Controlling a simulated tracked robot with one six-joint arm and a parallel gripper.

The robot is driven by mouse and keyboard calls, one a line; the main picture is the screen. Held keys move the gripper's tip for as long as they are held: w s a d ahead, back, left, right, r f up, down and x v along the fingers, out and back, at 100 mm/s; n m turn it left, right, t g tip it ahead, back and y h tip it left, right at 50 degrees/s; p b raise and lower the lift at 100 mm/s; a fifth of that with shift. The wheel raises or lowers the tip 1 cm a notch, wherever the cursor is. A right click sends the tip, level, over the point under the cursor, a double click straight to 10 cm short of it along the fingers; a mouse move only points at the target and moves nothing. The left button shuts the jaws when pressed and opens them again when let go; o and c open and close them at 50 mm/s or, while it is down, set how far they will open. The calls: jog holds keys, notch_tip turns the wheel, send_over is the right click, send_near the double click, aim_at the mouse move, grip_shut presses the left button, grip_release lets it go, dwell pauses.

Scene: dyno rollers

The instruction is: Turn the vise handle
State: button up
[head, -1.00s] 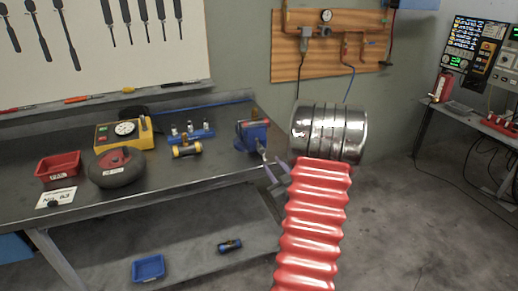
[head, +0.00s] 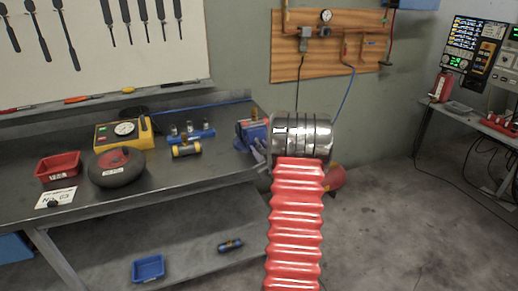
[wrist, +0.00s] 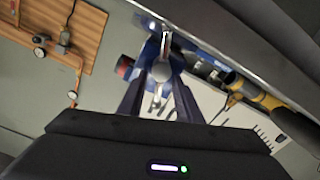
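The blue vise (head: 247,132) sits at the right end of the workbench, partly hidden by my arm in the head view. It also shows in the wrist view (wrist: 150,52), with its silver handle (wrist: 163,72) near the middle. My gripper (wrist: 160,82) has its two dark fingers spread apart, one on each side of the silver handle end. I cannot tell whether either finger touches it. In the head view my gripper (head: 258,150) is a small purple-grey shape just in front of the vise, mostly hidden behind my wrist.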

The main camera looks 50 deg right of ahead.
jog(key=shift+w+d, duration=0.2)
jog(key=shift+w, duration=0.2)
jog(key=c, duration=0.8)
grip_shut()
